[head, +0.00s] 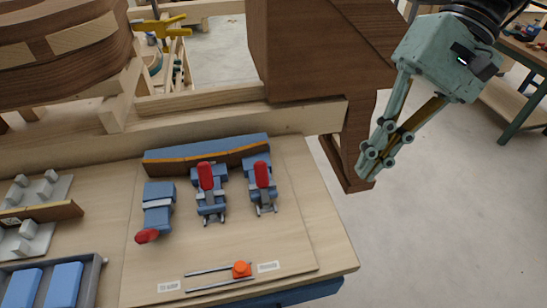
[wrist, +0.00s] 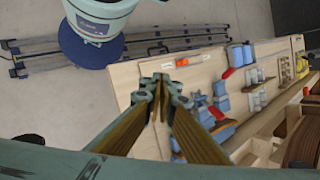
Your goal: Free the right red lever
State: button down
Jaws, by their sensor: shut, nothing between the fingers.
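The right red lever (head: 262,174) stands up on a blue and grey toggle clamp (head: 264,193) at the right of a row on a wooden board. A second red lever (head: 205,176) stands up on the middle clamp. A third red lever (head: 147,236) lies low at the front of the left clamp (head: 158,205). My gripper (head: 368,167) is shut and empty, right of the board and apart from the levers. In the wrist view its fingertips (wrist: 162,82) meet, and the fingers partly hide the clamps.
A blue strip with a dark wooden piece (head: 207,152) lies behind the clamps. A slider with an orange knob (head: 241,269) is at the board's front. A dark wooden form (head: 320,50) rises behind. Open floor lies right of the board.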

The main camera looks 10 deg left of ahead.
aim_at(262, 181)
jog(key=w+a+f+g+y, duration=0.2)
jog(key=w+a+f+y, duration=0.1)
jog(key=w+f, duration=0.2)
jog(key=w+a+f+g+y, duration=0.2)
jog(key=w+a+f+y, duration=0.1)
jog(key=w+f, duration=0.3)
jog(key=w+a+f+g+y, duration=0.2)
jog(key=w+a+f+y, duration=0.2)
jog(key=w, duration=0.4)
jog(key=shift+a+f+m+b, duration=0.2)
jog(key=shift+a+f, duration=0.15)
jog(key=shift+f, duration=0.3)
jog(key=shift+a+f+m+b, duration=0.1)
jog(key=shift+a+f+b, duration=0.15)
jog(key=shift+f, duration=0.35)
jog(key=shift+w+a+f+y, duration=0.2)
jog(key=shift+w+f+y, duration=0.35)
jog(key=shift+f, duration=0.3)
jog(key=shift+b+x, duration=0.4)
jog(key=shift+x, duration=4.6)
jog(key=shift+s+r, duration=0.15)
jog(key=shift+s+d+r, duration=0.1)
jog(key=shift+d+r, duration=0.05)
